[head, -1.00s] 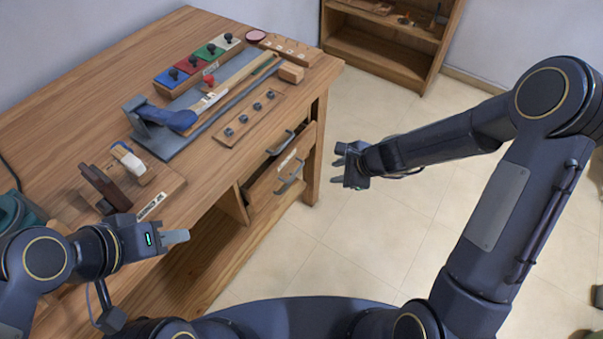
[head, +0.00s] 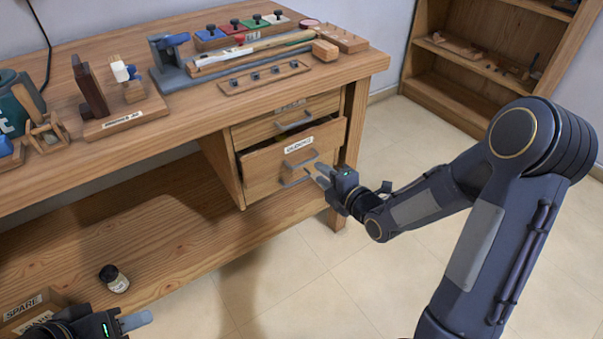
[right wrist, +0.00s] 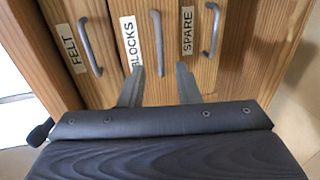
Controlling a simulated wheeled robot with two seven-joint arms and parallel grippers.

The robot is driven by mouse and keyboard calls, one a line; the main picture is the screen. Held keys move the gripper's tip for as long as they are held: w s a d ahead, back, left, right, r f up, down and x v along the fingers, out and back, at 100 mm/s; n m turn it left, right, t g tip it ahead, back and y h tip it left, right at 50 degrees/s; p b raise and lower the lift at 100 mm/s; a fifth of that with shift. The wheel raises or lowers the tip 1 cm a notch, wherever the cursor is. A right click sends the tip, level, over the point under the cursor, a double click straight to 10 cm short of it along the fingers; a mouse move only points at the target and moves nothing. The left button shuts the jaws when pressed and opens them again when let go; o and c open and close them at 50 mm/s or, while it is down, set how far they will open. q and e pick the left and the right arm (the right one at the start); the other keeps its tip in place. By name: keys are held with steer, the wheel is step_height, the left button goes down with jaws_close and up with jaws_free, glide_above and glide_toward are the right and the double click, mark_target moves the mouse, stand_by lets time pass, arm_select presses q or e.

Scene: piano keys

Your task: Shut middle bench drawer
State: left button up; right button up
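The middle bench drawer (head: 262,172), labelled BLOCKS, stands pulled out a little, with a dark gap above its front. Its grey bar handle (head: 300,159) also shows in the right wrist view (right wrist: 157,42). My right gripper (head: 319,176) is close in front of the drawer fronts at their right side. In the right wrist view its two fingers (right wrist: 160,72) are spread apart, empty, on either side of the BLOCKS handle's line; contact cannot be told. My left gripper (head: 136,321) is low at the bottom left, away from the drawers; its finger gap is unclear.
The FELT drawer (right wrist: 84,50) and SPARE drawer (right wrist: 211,60) flank the middle one. The bench top (head: 215,118) carries tools and blocks. A small jar (head: 115,279) and a SPARE box (head: 28,308) are on the lower shelf. Floor right of the bench is open.

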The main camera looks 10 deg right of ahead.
mark_target(299, 155)
steer(key=b+x, duration=0.1)
steer(key=x, duration=0.5)
steer(key=shift+w+a+f, duration=0.1)
steer(key=shift+w, duration=0.25)
jaws_close()
steer(key=x, duration=0.1)
steer(key=b+x, duration=0.2)
steer(key=shift+w+a, duration=0.1)
steer(key=shift+w, duration=0.25)
steer(key=shift+r, duration=0.45)
